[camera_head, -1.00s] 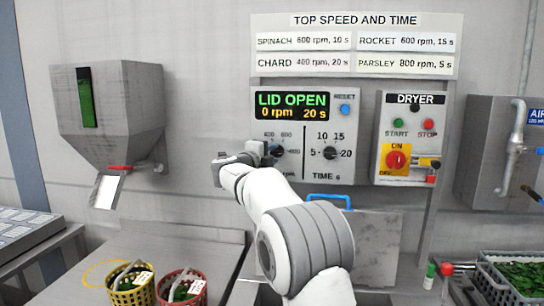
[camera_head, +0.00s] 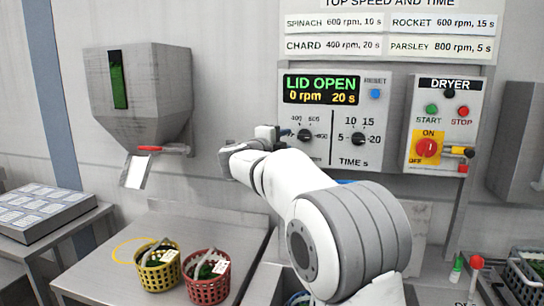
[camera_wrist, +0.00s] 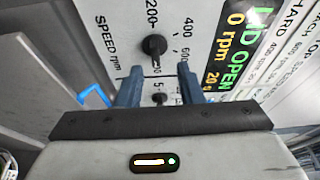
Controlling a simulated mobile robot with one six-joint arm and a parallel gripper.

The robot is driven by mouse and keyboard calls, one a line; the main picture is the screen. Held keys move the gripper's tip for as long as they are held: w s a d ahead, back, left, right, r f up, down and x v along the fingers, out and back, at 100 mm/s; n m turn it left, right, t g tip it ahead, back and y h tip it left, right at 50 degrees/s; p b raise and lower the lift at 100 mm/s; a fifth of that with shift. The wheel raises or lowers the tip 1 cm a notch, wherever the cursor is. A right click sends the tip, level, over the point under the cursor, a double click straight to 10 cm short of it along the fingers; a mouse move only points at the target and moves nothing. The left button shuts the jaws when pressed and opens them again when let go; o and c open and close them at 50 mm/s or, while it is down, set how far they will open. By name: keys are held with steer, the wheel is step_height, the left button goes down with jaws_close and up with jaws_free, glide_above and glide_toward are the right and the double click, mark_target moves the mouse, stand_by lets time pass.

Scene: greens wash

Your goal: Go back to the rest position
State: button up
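My gripper (camera_wrist: 158,90) is in front of the control panel (camera_head: 330,88). In the wrist view its two blue fingers stand apart with nothing between them; beyond them is the speed knob (camera_wrist: 155,46). In the head view my gripper (camera_head: 268,132) is seen from behind, small and partly hidden by my arm, just left of the speed knob (camera_head: 304,135). The display (camera_head: 321,90) reads LID OPEN, 0 rpm, 20 s. The time knob (camera_head: 358,139) is to the right of the speed knob.
A yellow basket (camera_head: 158,277) and a red basket (camera_head: 207,290) with greens stand on the steel table (camera_head: 110,268). A grey hopper (camera_head: 150,105) hangs at left. A dryer switch box (camera_head: 437,128) is right of the panel. A crate (camera_head: 525,290) stands at far right.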

steer(key=s+a+f+n+g+y+p, duration=0.1)
steer(key=s+f+n+y, duration=0.2)
steer(key=s+n+y, duration=0.5)
steer(key=s+a+f+n+y+p, duration=0.1)
steer(key=s+f+n+y, duration=0.2)
steer(key=s+n+y, duration=0.5)
steer(key=s+d+f+n+g+h, duration=0.1)
steer(key=s+d+f+n+g, duration=0.1)
steer(key=s+f, duration=0.4)
steer(key=s+d+f+n+g+h, duration=0.2)
steer(key=s+d+f+n+g, duration=0.1)
steer(key=s, duration=0.9)
steer(key=s+d+f+n+g+h, duration=0.2)
steer(key=s+f+g, duration=0.4)
steer(key=s+f, duration=0.4)
steer(key=shift+d+n+p, duration=0.45)
steer(key=shift+d+n, duration=0.3)
steer(key=shift+n, duration=0.25)
